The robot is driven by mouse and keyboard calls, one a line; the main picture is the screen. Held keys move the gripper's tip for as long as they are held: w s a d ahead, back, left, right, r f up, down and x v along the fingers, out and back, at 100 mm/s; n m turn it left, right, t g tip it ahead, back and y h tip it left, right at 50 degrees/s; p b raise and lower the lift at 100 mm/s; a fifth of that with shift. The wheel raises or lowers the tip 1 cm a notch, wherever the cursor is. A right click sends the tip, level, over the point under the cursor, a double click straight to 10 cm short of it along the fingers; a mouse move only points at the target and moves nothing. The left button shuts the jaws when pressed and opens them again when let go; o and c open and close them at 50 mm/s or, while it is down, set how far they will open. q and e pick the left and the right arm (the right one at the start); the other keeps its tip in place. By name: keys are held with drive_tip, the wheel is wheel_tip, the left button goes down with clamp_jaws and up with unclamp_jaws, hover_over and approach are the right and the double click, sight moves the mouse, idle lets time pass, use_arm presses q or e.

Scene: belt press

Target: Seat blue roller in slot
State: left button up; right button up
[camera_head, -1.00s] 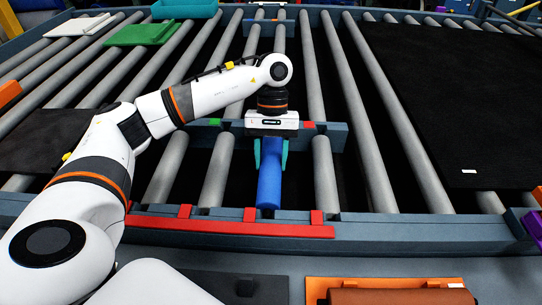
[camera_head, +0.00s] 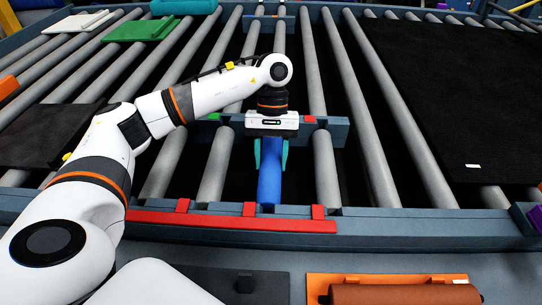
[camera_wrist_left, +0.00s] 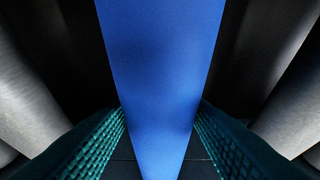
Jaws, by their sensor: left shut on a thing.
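The blue roller (camera_head: 269,186) lies lengthwise in the gap between two grey rollers (camera_head: 215,168) and (camera_head: 326,172), in line with them. My left gripper (camera_head: 271,158) is shut on it, with one teal finger on each side. In the left wrist view the blue roller (camera_wrist_left: 160,80) runs between the ridged teal fingers. Its near end is at the front rail (camera_head: 350,226), close to the middle red block (camera_head: 249,209). Its far end is hidden under the gripper, so I cannot tell whether it sits fully in the slot. My right gripper is not in view.
A red bar (camera_head: 225,222) runs along the front rail. A cross rail (camera_head: 338,128) with a red and a green marker lies behind. A brown roller (camera_head: 405,294) rests on an orange tray (camera_head: 316,283) in front. Dark belt sheets (camera_head: 450,90) cover rollers at right.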

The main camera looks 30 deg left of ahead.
use_arm(q)
drive_tip(key=shift+f+b, duration=0.35)
drive_tip(key=shift+f, duration=0.1)
idle(0.4)
drive_tip(key=o, duration=1.5)
drive_tip(key=shift+w+a+r, duration=0.1)
drive_tip(key=shift+w+r, duration=0.05)
drive_tip(key=shift+r, duration=0.3)
drive_tip(key=p+v, duration=0.1)
drive_tip(key=v, duration=1)
drive_tip(key=shift+r, duration=0.1)
